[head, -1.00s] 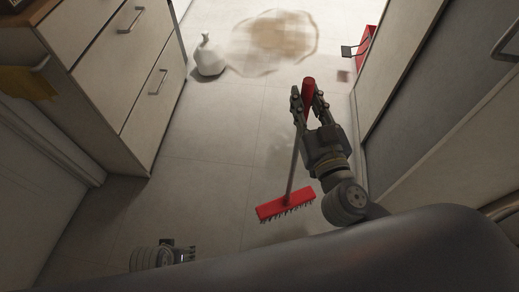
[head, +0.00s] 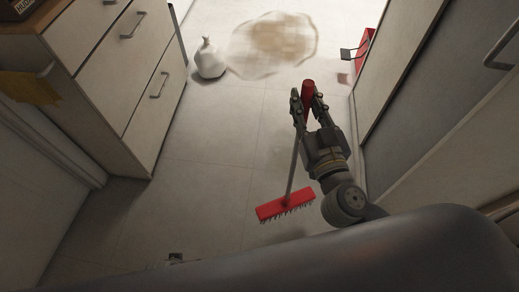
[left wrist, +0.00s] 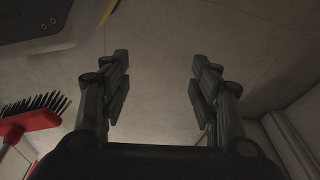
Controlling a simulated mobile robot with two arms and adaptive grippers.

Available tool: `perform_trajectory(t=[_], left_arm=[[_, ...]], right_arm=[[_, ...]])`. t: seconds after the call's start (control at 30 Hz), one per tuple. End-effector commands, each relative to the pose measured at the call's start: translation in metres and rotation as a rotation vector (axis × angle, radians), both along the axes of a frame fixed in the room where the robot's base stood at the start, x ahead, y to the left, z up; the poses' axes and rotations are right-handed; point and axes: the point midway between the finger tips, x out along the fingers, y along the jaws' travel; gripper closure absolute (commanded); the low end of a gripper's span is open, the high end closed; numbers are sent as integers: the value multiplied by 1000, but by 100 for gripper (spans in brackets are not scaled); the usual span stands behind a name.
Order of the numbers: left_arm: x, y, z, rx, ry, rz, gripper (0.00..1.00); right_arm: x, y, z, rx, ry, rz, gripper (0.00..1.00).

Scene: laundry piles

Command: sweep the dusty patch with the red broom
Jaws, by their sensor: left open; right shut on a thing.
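The red broom (head: 286,205) has a red handle top, a thin grey pole and a red head with dark bristles. My right gripper (head: 308,92) is shut on the upper handle, and the head hangs toward the lower middle of the head view. The broom head also shows at the left edge of the left wrist view (left wrist: 30,121). The dusty patch (head: 275,42) is a brownish stain on the floor at the top, beyond the broom. My left gripper (left wrist: 160,75) is open and empty in the left wrist view, fingers apart; the head view barely shows that arm.
A white tied bag (head: 209,60) stands just left of the patch. A red dustpan-like object (head: 365,44) is by the right wall. Drawers (head: 122,80) line the left and a grey-panelled cabinet (head: 420,85) the right. The tiled floor between is clear.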

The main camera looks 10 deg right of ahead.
Motion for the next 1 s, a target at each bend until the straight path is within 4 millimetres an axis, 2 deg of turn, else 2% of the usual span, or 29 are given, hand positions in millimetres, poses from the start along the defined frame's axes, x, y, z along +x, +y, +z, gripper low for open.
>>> perform_trajectory(t=[0.47,1.0], left_arm=[[-35,5,-40,3,32,-7,44],[-92,13,-76,10,80,-17,44]], right_arm=[[0,0,15,-1,-4,1,100],[0,0,28,-1,-4,1,100]])
